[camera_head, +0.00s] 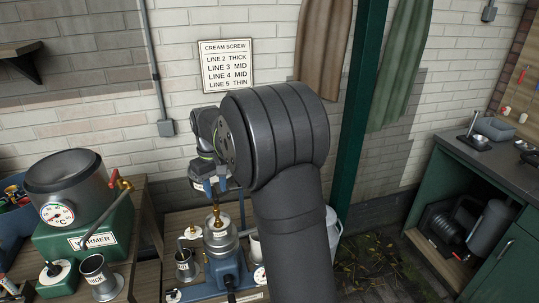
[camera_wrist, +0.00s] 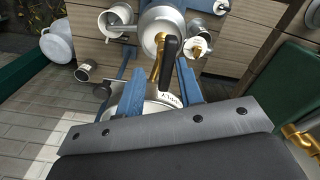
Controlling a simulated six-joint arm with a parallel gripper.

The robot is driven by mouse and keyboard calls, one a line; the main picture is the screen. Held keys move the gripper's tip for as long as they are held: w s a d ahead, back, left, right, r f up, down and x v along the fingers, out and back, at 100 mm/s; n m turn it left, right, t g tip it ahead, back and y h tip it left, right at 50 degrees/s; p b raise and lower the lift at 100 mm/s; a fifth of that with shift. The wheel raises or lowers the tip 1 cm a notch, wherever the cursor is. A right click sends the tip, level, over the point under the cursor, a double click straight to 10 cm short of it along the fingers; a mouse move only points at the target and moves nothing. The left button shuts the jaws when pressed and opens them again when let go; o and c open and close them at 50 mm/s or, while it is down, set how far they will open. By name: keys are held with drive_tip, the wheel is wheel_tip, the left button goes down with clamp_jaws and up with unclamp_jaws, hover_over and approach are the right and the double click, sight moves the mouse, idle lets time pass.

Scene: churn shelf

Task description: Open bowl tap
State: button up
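The bowl tap shows in the wrist view as a brass stem with a black lever handle (camera_wrist: 169,62). It sits at a pale metal bowl (camera_wrist: 125,108) with a partly hidden label. My gripper (camera_wrist: 158,72) has two blue fingers spread apart, with the tap between them. The handle is nearer the right finger, and a gap shows on the left; I cannot tell whether anything touches. In the head view my wrist and arm cover most of the bowl and the tap handle.
Below stands the blue-based separator (camera_head: 228,268) with metal cups beside it. The warmer (camera_head: 88,240), with its drum and brass tap, stands to the left. A green post (camera_head: 358,110) rises to the right of my arm. A sign (camera_head: 226,66) hangs on the wall.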

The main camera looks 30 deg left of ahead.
drive_tip(key=s+d+r+m+t+y, duration=0.2)
drive_tip(key=s+d+r, duration=0.1)
drive_tip(key=r, duration=0.5)
drive_tip(key=s+d+r+m+t+y, duration=0.1)
drive_tip(key=s+d+r+m, duration=0.1)
drive_tip(key=r, duration=0.6)
drive_tip(key=x, duration=1.7)
drive_tip(key=shift+s+a+f, duration=0.1)
drive_tip(key=shift+s+a, duration=0.05)
drive_tip(key=shift+a, duration=0.15)
drive_tip(key=shift+m, duration=0.3)
clamp_jaws()
